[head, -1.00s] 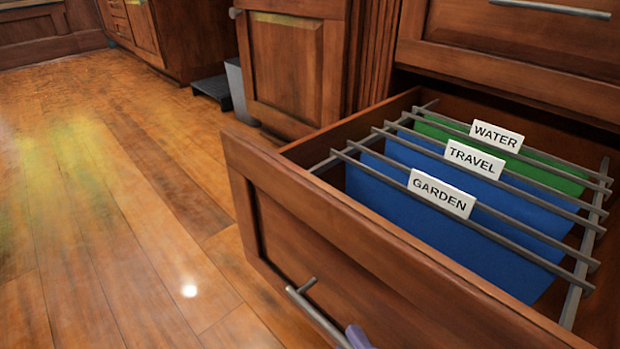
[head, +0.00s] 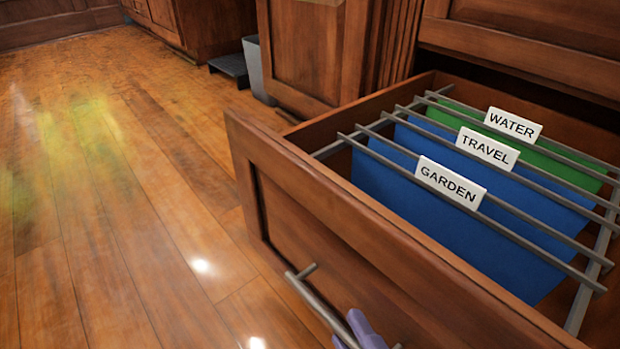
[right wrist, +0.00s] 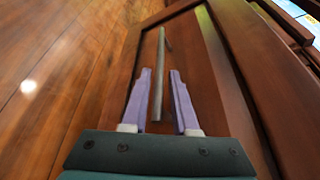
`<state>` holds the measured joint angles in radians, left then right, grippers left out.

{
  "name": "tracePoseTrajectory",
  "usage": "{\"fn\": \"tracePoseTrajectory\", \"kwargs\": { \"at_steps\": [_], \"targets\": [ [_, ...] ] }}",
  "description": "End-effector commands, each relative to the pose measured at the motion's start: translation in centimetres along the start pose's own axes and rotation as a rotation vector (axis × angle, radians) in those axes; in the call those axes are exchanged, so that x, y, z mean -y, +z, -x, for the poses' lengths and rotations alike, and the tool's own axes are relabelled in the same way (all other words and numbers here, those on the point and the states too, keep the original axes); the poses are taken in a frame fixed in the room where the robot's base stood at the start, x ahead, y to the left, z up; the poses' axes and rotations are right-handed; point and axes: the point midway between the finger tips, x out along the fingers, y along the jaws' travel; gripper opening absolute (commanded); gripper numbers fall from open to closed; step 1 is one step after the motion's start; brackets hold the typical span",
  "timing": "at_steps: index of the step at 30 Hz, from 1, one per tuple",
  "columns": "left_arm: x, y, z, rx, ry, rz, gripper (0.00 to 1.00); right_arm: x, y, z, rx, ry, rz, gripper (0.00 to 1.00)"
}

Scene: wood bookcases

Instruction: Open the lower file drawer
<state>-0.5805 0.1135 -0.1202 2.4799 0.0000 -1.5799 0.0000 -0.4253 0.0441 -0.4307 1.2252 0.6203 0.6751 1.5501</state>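The lower file drawer (head: 300,208) stands pulled well out of the cabinet in the head view, its inside showing. Its grey bar handle (head: 318,302) is on the front face. My right gripper (head: 362,330) is at the handle's near end, only its purple fingers showing at the bottom edge. In the right wrist view the two fingers (right wrist: 162,95) stand apart, one on each side of the handle (right wrist: 159,70), with narrow gaps visible. My left gripper is not in view.
Hanging folders labelled GARDEN (head: 450,183), TRAVEL (head: 487,148) and WATER (head: 512,123) hang on metal rails in the drawer. A closed drawer front (head: 540,40) is above. A grey bin (head: 258,72) stands beyond. The wood floor (head: 110,220) at left is clear.

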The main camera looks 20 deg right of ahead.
Motion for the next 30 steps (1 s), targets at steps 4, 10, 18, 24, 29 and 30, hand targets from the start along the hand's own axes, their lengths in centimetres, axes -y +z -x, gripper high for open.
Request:
{"fn": "tracePoseTrajectory", "kwargs": {
  "at_steps": [4, 10, 18, 24, 29, 30],
  "targets": [
    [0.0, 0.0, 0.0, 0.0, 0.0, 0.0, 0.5, 0.0, 0.0, 0.0, 0.0, 0.002, 0.0, 0.43],
    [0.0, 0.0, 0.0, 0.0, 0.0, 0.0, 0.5, -0.1, 0.0, 0.0, 0.0, 0.003, 0.001, 0.43],
    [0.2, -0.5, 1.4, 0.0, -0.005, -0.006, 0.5, 0.1, 0.1, 3.3, -0.001, 0.009, 0.002, 0.43],
    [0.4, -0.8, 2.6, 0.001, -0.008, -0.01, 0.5, 0.1, 0.1, 7.3, -0.002, 0.007, 0.002, 0.43],
    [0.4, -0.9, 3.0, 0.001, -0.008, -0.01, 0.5, 0.0, 0.0, 9.3, -0.001, 0.005, 0.002, 0.43],
    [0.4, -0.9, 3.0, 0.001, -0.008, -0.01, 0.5, 0.0, 0.0, 9.6, 0.0, 0.004, 0.001, 0.43]
  ]
}}
